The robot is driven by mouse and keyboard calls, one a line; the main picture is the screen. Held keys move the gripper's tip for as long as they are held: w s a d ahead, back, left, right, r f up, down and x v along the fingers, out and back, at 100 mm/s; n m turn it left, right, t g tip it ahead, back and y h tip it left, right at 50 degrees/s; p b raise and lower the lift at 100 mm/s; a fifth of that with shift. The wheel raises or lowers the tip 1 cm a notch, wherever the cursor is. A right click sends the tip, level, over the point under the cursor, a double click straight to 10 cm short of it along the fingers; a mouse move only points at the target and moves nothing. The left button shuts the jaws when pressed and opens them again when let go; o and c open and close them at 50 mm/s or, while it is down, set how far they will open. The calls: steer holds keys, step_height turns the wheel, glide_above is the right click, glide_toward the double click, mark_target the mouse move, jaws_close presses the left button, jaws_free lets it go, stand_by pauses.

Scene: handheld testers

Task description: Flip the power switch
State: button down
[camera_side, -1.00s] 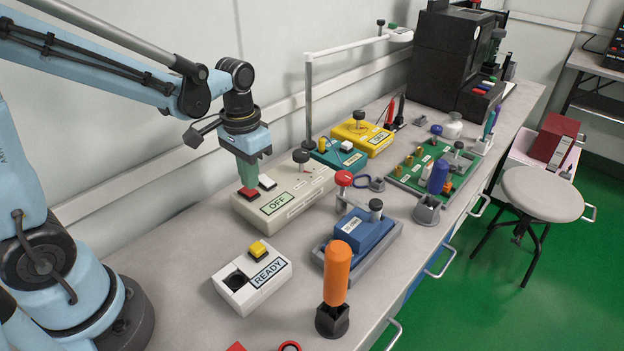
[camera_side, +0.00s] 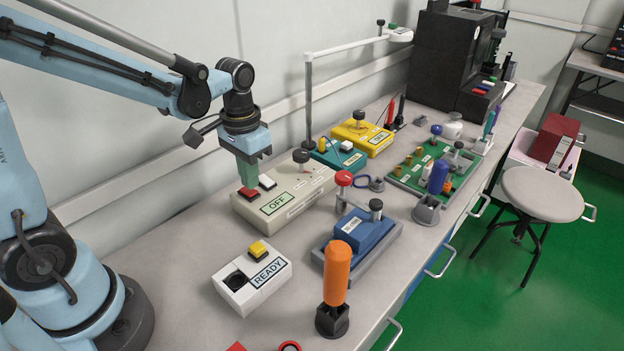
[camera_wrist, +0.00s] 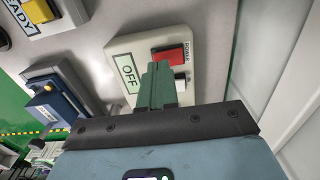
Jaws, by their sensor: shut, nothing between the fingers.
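The cream tester box (camera_side: 305,198) stands on the bench below my gripper, and its display (camera_side: 277,203) reads OFF. The red power switch (camera_side: 247,193) is at the box's left end, beside a white button (camera_side: 267,182). In the wrist view the red switch (camera_wrist: 171,55) has a label reading POWER at its side. My gripper (camera_side: 247,184) points down with its green fingers shut and empty, the tips at or just above the red switch. Whether they touch it I cannot tell. In the wrist view the fingertips (camera_wrist: 158,68) overlap the switch's near edge.
A white READY box (camera_side: 250,283) with a yellow button is in front. An orange-handled tool (camera_side: 337,272) stands upright nearby. A blue device (camera_side: 361,232), a teal box (camera_side: 338,155) and a yellow box (camera_side: 362,137) stand around the tester. Bench is bare to the left.

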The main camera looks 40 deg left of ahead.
mark_target(252, 192)
steer(key=shift+f, duration=0.9)
stand_by(0.4)
steer(key=shift+r, duration=3.5)
steer(key=shift+s+d+r+t, duration=0.2)
steer(key=shift+s+d+t, duration=0.3)
steer(key=shift+s+t, duration=0.5)
steer(key=shift+s+d+r+t, duration=0.25)
steer(key=shift+s+d+t, duration=0.3)
steer(key=shift+t, duration=0.85)
steer(key=shift+s+d+r+t, duration=0.2)
steer(key=shift+s+d+t, duration=0.2)
steer(key=shift+s+t, duration=0.65)
